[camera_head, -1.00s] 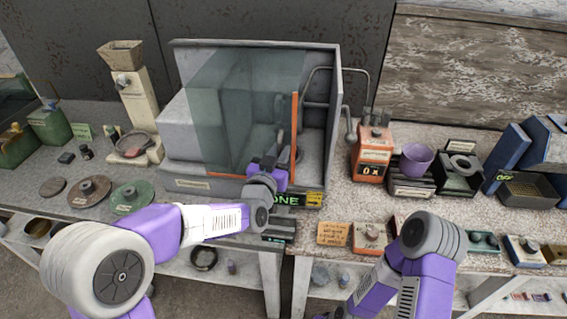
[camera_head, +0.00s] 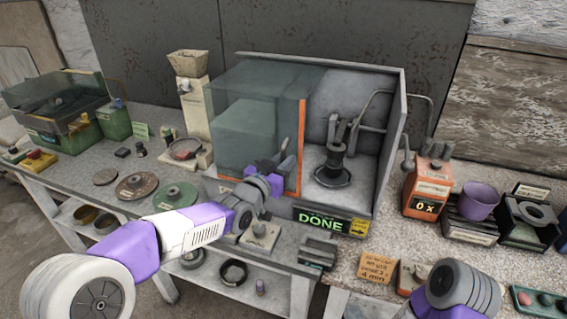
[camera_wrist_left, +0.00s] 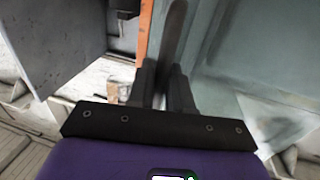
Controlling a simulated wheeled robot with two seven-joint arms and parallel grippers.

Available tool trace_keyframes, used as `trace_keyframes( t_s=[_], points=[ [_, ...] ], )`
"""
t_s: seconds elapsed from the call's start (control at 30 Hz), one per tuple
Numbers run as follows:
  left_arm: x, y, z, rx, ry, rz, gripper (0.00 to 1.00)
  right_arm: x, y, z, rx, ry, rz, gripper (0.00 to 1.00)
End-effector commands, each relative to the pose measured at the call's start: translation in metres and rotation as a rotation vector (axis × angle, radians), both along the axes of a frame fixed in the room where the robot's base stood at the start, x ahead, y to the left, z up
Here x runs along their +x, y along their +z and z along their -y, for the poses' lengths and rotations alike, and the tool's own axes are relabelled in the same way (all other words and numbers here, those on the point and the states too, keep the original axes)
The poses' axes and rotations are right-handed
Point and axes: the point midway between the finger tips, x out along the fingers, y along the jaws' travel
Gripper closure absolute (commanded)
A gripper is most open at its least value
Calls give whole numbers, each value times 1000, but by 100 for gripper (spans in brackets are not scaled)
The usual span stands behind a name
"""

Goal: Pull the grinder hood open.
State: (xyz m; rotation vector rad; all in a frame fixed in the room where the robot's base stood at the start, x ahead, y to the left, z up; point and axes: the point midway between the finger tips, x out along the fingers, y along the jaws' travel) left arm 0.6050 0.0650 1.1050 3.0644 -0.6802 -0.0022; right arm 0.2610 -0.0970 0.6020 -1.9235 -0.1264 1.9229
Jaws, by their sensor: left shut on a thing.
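The grinder hood (camera_head: 243,135) is a see-through greenish box cover with an orange front edge strip. It stands over the left part of the grey grinder housing (camera_head: 390,140), and the right part is uncovered. A dark upright machine part on a round base (camera_head: 333,165) shows in that opening. My left gripper (camera_head: 281,166) is shut on the hood's dark handle (camera_head: 285,146), just left of the orange strip. The left wrist view shows the fingers (camera_wrist_left: 163,88) around the handle's lower end (camera_wrist_left: 174,40). My right gripper is out of view; only part of the right arm shows.
A green "DONE" sign (camera_head: 320,221) is on the front edge. Flat discs (camera_head: 137,186) and a funnel-topped stand (camera_head: 189,95) are left of the housing. An orange counter box (camera_head: 427,188) and a purple cup (camera_head: 478,199) stand to the right.

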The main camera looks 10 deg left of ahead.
Motion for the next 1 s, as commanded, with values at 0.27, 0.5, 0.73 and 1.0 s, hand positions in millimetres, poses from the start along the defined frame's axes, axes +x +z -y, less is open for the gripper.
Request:
trace_keyframes(
  t_s=[0.27,0.5,0.73,1.0],
  points=[
    [0,0,0,0,1,1,65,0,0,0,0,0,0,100],
    [-3,1,-2,0,1,1,65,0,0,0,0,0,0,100],
    [-31,2,-16,0,3,2,65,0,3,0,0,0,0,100],
    [-63,1,-30,0,2,1,65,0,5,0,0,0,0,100]
  ],
)
